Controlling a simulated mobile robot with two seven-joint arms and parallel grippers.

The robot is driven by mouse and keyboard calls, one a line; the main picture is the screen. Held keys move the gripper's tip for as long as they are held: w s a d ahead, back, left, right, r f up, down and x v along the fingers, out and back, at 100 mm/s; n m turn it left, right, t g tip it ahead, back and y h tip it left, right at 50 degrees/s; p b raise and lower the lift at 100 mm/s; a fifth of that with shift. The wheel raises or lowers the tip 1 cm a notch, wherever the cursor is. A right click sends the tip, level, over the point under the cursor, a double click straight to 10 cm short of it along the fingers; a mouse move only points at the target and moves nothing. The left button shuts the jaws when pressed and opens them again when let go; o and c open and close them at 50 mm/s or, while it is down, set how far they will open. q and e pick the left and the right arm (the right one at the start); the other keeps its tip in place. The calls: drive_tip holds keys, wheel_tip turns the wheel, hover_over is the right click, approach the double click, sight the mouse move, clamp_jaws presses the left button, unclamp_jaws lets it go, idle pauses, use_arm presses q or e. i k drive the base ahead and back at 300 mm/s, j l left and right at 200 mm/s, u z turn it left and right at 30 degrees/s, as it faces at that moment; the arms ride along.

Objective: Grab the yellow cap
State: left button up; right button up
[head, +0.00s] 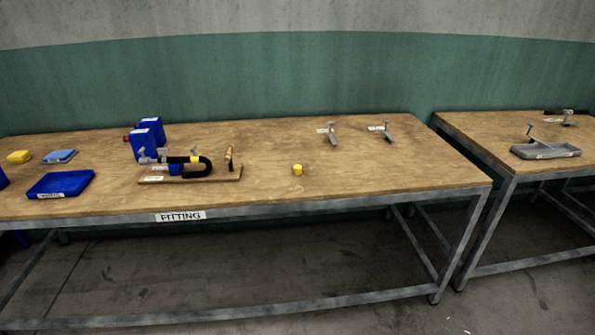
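The yellow cap (297,170) is a small short cylinder standing on the wooden table (400,185) labelled FITTING, a little right of the middle in the head view. It stands apart from other things, with bare wood around it. Neither of my grippers shows in the head view.
A board (218,174) with a black hose and a wooden-handled tool lies left of the cap. Metal tools (333,133) lie behind. A second table (480,130) stands right, across a gap.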

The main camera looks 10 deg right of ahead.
sight(296, 169)
drive_tip(key=i+l, duration=0.15)
drive_tip(key=l, duration=0.3)
drive_tip(key=i+l+z, duration=0.15)
drive_tip(key=l, duration=0.35)
drive_tip(key=i+l, duration=0.25)
drive_tip(key=l, duration=0.15)
drive_tip(key=i+l+z, duration=0.15)
drive_tip(key=l, duration=0.3)
drive_tip(key=i+l, duration=0.25)
drive_tip(key=l, duration=0.2)
drive_tip(key=i+l+z, duration=0.15)
drive_tip(key=l, duration=0.25)
drive_tip(key=i, duration=0.05)
